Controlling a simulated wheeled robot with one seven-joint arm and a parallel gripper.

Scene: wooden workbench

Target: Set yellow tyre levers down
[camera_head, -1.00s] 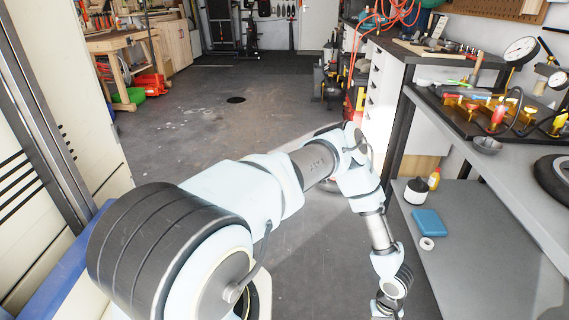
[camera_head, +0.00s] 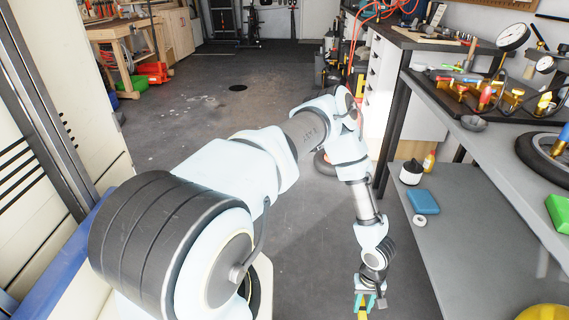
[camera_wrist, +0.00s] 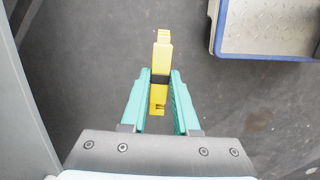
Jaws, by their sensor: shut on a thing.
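The yellow tyre levers (camera_wrist: 161,62) are bundled together with a dark band and stick out ahead of my gripper in the wrist view. My gripper (camera_wrist: 160,82) has green fingers, one on each side of the levers, and is shut on them near the band. The levers hang over the dark floor, apart from any surface. In the head view my gripper (camera_head: 367,300) is at the bottom edge, left of the grey bench, with a bit of the yellow levers (camera_head: 362,314) below it.
The grey bench (camera_head: 478,240) has a lower shelf with a blue box (camera_head: 422,201), a bottle (camera_head: 411,172) and a white roll (camera_head: 419,220). Its upper top bears a wheel (camera_head: 545,153) and a green box (camera_head: 560,212). A blue-rimmed tray (camera_wrist: 217,40) lies upper right in the wrist view.

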